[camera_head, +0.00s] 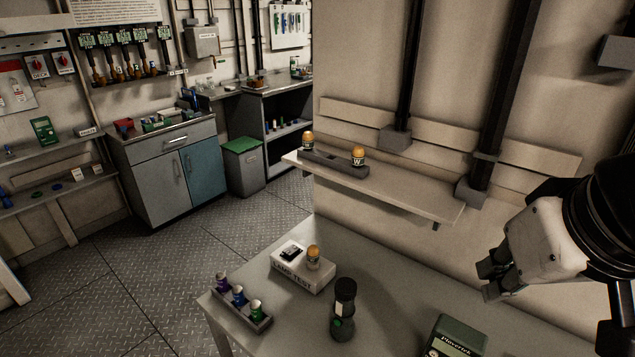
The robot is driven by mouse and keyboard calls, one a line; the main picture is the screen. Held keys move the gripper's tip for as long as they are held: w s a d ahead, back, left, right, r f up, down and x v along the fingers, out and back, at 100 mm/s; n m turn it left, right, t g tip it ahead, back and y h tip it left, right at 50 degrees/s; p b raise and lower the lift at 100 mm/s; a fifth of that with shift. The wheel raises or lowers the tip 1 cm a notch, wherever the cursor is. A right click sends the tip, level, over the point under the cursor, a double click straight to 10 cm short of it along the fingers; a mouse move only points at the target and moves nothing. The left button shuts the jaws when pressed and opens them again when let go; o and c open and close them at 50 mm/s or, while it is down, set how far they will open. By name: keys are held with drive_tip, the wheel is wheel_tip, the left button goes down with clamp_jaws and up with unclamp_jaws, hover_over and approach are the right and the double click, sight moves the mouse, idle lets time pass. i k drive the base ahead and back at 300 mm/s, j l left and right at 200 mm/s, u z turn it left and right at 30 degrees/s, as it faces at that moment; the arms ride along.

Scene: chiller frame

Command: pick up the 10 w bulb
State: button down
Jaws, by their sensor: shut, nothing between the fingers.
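Two amber-topped bulbs with pale labels stand on the wall shelf: a left bulb (308,140) and a right bulb (358,155), whose label shows a "W". A third amber-topped bulb (313,257) stands on the white lamp test box (309,276) on the table. The wattage numbers are too small to read, so I cannot tell which is the 10 W bulb. My gripper (492,286) is at the right, shut and empty, apart from all the bulbs. It is above the right part of the table.
The table (390,313) also holds a tray (261,320) of purple, blue and green-banded cylinders, a dark bottle-like object (343,310) and a green box (456,337). A dark rack (336,164) lies on the wall shelf (420,197). Dark vertical pipes (502,90) stand behind the shelf.

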sight(312, 254)
drive_tip(key=u, duration=0.5)
drive_tip(key=i+j+z, duration=0.2)
drive_tip(key=j, duration=0.15)
drive_tip(key=i+j+z, duration=0.2)
drive_tip(key=j, duration=0.15)
drive_tip(key=i+j+z, duration=0.15)
drive_tip(key=j, duration=0.2)
